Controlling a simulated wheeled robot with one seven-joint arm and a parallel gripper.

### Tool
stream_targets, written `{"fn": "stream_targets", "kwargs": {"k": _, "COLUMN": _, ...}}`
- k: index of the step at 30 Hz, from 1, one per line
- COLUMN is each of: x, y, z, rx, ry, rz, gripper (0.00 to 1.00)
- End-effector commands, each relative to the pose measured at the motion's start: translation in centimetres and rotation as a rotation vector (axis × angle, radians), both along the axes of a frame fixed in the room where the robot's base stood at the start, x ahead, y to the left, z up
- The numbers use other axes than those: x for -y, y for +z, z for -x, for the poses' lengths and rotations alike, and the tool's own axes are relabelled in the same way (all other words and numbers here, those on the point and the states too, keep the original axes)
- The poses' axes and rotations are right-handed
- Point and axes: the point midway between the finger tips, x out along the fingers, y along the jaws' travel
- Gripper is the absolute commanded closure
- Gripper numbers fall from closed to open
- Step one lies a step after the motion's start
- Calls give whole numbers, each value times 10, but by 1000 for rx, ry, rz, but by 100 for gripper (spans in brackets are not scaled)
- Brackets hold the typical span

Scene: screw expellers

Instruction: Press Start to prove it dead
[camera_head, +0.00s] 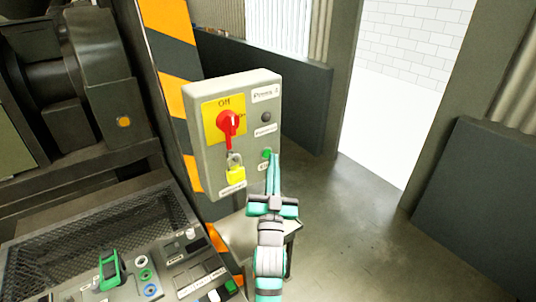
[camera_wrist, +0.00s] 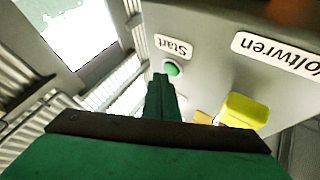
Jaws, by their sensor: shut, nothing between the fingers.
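The green Start button (camera_head: 266,153) is on the front of a grey control box (camera_head: 208,159). It also shows in the wrist view (camera_wrist: 171,69), beside its Start label (camera_wrist: 173,46). My gripper (camera_head: 274,158) is shut and empty, its tips right at the button in the head view. In the wrist view the gripper (camera_wrist: 163,80) reaches up close to the button; I cannot tell if it touches. A red rotary switch (camera_head: 228,121) sits on a yellow plate marked Off. A yellow padlock (camera_head: 236,175) hangs below it and also shows in the wrist view (camera_wrist: 244,111).
A dark round lamp (camera_head: 266,117) is above the button. A striped post (camera_head: 170,35) stands behind the box. Open floor (camera_head: 365,220) lies to the right.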

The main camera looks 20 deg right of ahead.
Motion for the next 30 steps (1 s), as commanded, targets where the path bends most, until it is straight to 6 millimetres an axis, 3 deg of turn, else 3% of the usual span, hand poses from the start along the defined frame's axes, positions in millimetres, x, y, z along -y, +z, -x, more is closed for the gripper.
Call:
{"fn": "stream_targets", "kwargs": {"k": 11, "x": 2, "y": 0, "z": 4, "rx": 1, "ry": -2, "rz": 1, "gripper": 100}}
{"fn": "stream_targets", "kwargs": {"k": 30, "x": 20, "y": 0, "z": 54, "rx": 1, "ry": -2, "rz": 1, "gripper": 100}}
